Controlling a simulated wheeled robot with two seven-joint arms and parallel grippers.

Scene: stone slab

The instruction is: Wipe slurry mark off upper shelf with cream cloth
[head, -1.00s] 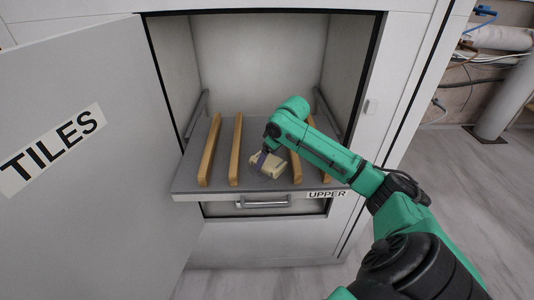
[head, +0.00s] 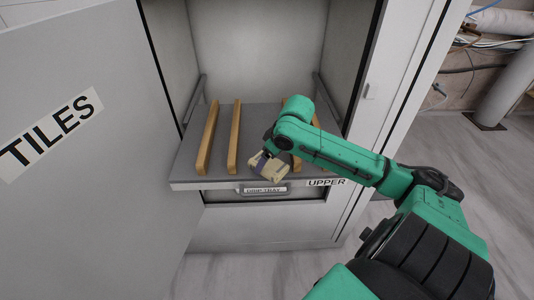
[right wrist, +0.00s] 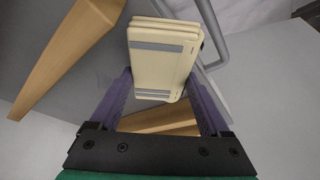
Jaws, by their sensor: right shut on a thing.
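The cream cloth (head: 273,174) is a folded pad with grey stripes, and it also shows in the right wrist view (right wrist: 162,65). My right gripper (head: 263,160) is shut on it, with its purple fingers on either side in the right wrist view (right wrist: 165,92). The cloth is tilted near the front edge of the grey upper shelf (head: 222,172), between two wooden bars. I cannot tell whether it touches the shelf. I can make out no slurry mark; the cloth and arm cover part of the shelf. My left gripper is not in view.
Several wooden bars (head: 234,137) run front to back on the shelf. The open door marked TILES (head: 75,150) stands at the left. A drip tray handle (head: 263,189) is below the shelf. Cabinet walls close in the sides and back.

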